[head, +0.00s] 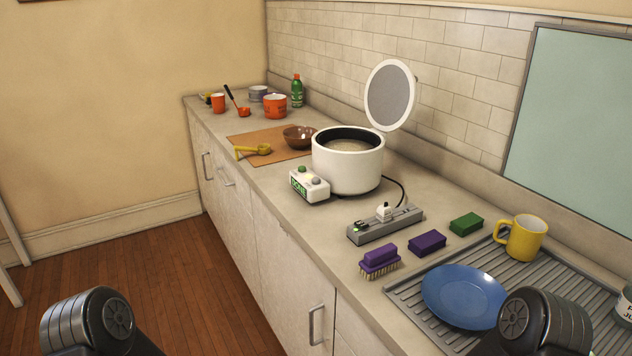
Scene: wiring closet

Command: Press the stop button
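A white rice cooker (348,174) stands on the counter with its round lid (390,95) raised and a pale content inside. A small white control box (312,191) is attached at its front left. The box has a green display that seems to read DONE. On top of the box are a green button (302,169) and a pale grey button (316,181). I cannot read any label saying which one is stop. Dark links of my two arms show at the bottom left and bottom right, but neither gripper is in view. Nothing covers the buttons.
A power strip (372,229) with a white plug lies right of the box. A purple brush (380,261), sponges, a blue plate (464,296) and a yellow mug (524,237) are nearer. A brown bowl (300,138) is behind. The counter's front edge beside the box is clear.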

